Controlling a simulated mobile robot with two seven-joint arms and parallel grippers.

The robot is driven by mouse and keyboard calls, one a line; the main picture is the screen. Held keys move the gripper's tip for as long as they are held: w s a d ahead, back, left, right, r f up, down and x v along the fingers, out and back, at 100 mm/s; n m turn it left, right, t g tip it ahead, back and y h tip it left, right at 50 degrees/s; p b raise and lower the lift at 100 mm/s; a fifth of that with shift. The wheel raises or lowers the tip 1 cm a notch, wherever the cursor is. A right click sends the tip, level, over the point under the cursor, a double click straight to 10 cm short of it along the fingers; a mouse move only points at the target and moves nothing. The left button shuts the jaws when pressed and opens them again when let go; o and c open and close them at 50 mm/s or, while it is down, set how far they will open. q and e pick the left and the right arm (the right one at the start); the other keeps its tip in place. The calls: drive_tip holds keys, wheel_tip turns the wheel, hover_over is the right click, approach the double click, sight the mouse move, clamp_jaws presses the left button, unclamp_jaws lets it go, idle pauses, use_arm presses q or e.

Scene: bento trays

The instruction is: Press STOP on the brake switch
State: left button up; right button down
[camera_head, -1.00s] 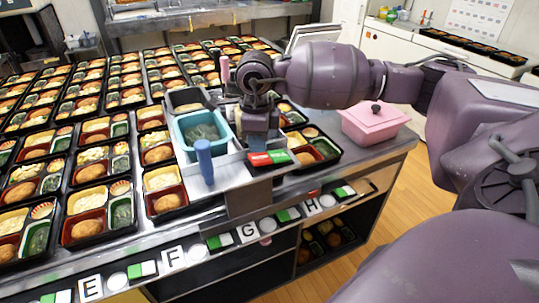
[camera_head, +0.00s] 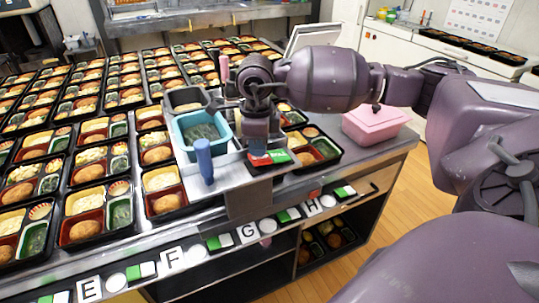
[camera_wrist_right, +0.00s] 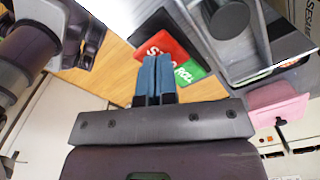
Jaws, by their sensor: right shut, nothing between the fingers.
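The brake switch has a red STOP half (camera_head: 259,161) and a green ROLL half (camera_head: 279,156), on the right end of the metal tray in the head view. In the right wrist view, the red half (camera_wrist_right: 174,43) and the green half (camera_wrist_right: 190,70) show just past my fingers. My right gripper (camera_head: 258,149) points down over the red half, its blue fingers shut and empty. In the wrist view its fingertips (camera_wrist_right: 157,58) overlap the red half and hide part of its lettering. I cannot tell whether they touch it. My left gripper is not in view.
A teal bin (camera_head: 188,140) and a blue upright handle (camera_head: 204,160) stand left of the switch. A pink box (camera_head: 372,126) sits to the right on the counter. Filled bento trays (camera_head: 92,196) crowd the left. Lettered labels (camera_head: 172,257) line the counter's front edge.

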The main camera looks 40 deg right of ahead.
sight(258, 158)
drive_tip(key=shift+f+b, duration=0.4)
drive_tip(key=shift+f, duration=0.45)
idle(0.6)
drive_tip(key=shift+r+p, duration=1.55)
drive_tip(key=shift+r, duration=2)
drive_tip(key=shift+s+f, duration=0.1)
